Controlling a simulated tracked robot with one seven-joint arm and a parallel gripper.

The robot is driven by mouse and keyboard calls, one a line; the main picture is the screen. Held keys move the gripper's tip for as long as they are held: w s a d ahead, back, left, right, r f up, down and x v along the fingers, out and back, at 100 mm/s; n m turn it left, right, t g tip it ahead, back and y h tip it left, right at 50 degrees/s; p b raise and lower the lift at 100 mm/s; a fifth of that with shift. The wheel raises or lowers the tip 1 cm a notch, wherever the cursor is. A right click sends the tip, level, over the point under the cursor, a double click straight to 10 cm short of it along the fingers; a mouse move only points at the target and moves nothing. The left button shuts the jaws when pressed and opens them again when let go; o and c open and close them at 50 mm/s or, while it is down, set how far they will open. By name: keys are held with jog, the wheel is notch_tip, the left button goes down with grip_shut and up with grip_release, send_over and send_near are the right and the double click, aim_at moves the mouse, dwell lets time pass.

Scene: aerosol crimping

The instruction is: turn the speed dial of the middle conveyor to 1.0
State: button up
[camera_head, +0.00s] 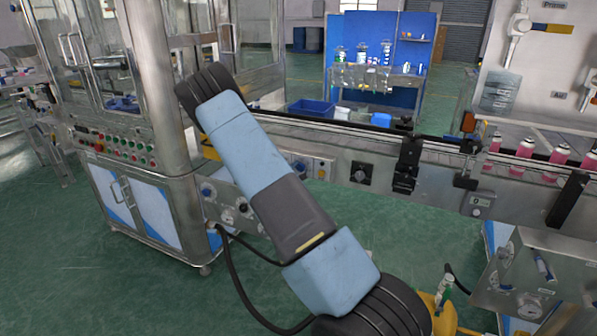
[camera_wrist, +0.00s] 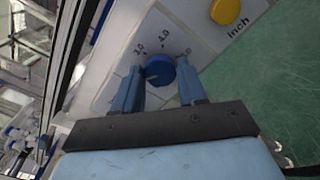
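In the wrist view, a round blue dial (camera_wrist: 160,70) sits on a light grey panel (camera_wrist: 115,85) with printed numbers around it; the text is too blurred to read its exact setting. My gripper (camera_wrist: 159,66) has its two blue fingers on either side of the dial, the tips close to its sides. Whether they touch it I cannot tell. A yellow button (camera_wrist: 227,10) labelled "Inch" is beyond the dial. In the head view my arm crosses the middle and my gripper is hidden. A control panel (camera_head: 313,160) with a blue dial shows on the conveyor (camera_head: 385,148) right of my arm.
A machine cabinet (camera_head: 155,210) with a row of buttons stands left. Another blue knob (camera_head: 207,190) is on a panel beside it. Pink cans (camera_head: 525,148) stand on the line at right. A yellow container (camera_head: 440,312) is at bottom right. Green floor lies open between.

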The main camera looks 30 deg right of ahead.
jog(key=c, duration=0.6)
jog(key=shift+d, duration=0.1)
jog(key=shift+n, duration=0.3)
jog(key=n, duration=0.5)
jog(key=shift+a, duration=0.2)
jog(key=n, duration=0.6)
jog(key=shift+w, duration=0.15)
jog(key=shift+a+n, duration=0.15)
jog(key=shift+n, duration=0.15)
